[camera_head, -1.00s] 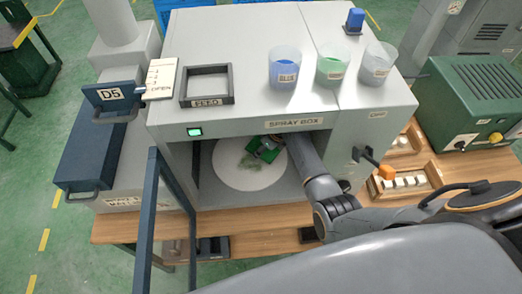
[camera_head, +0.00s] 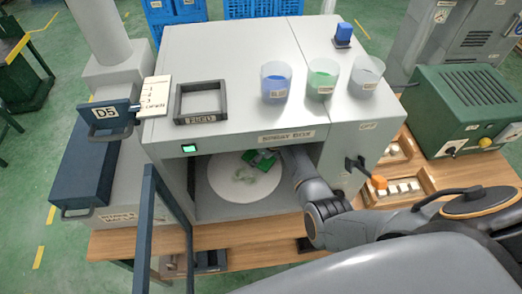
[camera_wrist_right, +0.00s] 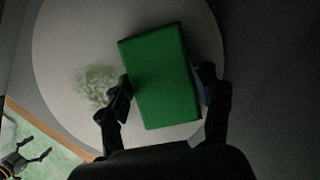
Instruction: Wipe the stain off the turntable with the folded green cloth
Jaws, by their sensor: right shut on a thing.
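The white round turntable (camera_head: 222,187) lies inside the open spray box (camera_head: 240,85). It also shows in the right wrist view (camera_wrist_right: 60,45). A faint green stain (camera_head: 243,175) is on its middle; in the right wrist view the stain (camera_wrist_right: 95,84) is left of the cloth. My right gripper (camera_head: 268,158) reaches into the box and is shut on the folded green cloth (camera_wrist_right: 160,75), a flat green block between its fingers (camera_wrist_right: 165,92). The cloth (camera_head: 259,160) is over the turntable's far right part. I cannot tell whether it touches the surface.
Three cups, with blue (camera_head: 275,82), green (camera_head: 322,78) and pale (camera_head: 366,76) contents, stand on the box roof beside a dark frame (camera_head: 202,101). The box door (camera_head: 147,225) stands open at the left. An orange-knobbed lever (camera_head: 378,182) juts out at the right.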

